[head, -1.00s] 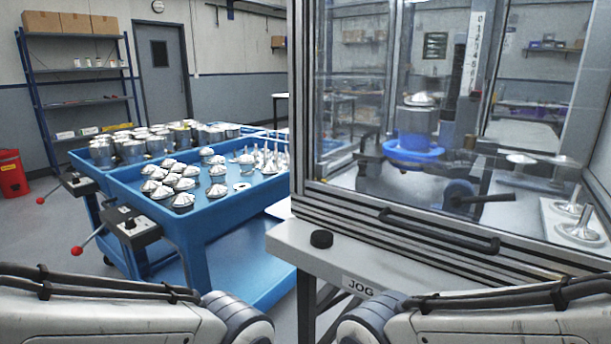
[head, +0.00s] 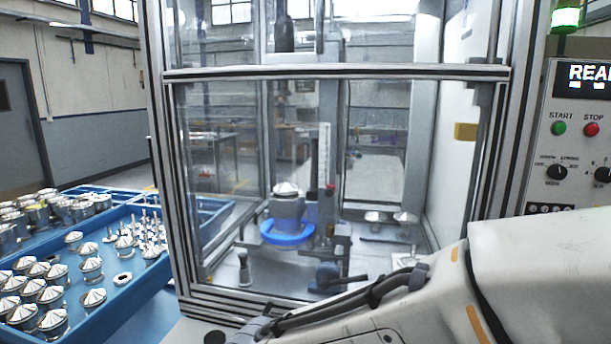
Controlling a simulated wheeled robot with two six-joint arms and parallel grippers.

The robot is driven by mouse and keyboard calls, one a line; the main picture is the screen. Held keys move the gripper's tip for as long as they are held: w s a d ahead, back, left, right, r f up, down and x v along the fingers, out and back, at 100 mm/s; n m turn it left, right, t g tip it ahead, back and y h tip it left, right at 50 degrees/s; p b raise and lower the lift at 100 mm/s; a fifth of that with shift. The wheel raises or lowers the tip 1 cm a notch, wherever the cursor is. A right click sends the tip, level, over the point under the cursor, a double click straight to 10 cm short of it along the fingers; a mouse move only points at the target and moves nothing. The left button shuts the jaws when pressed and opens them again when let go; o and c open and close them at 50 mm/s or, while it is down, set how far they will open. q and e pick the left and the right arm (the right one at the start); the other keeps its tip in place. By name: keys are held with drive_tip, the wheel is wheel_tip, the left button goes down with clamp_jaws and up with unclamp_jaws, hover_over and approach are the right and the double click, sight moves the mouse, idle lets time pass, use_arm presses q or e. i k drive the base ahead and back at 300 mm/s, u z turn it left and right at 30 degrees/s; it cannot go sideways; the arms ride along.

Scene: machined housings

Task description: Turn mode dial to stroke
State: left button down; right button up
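The mode dial (head: 557,173) is a small black knob on the grey control panel (head: 540,143) at the right of the head view. Small labels surround it, with MODE below; one at its upper right appears to read STROKE. Its pointer is too small to read surely. One of my arms crosses the lower right, below the panel. Neither gripper is in view, and nothing is seen touching the dial.
Above the dial are a green START button (head: 559,128), a red STOP button (head: 591,129) and a lit display (head: 588,78). A second knob (head: 602,174) is at the right edge. The glass-fronted machine (head: 336,73) fills the middle; a blue cart (head: 128,293) with metal parts stands left.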

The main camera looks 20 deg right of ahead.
sight(555, 171)
drive_tip(key=z, duration=2.15)
drive_tip(key=k, duration=0.5)
drive_tip(key=z, duration=0.65)
drive_tip(key=i, duration=0.6)
drive_tip(key=u, duration=0.35)
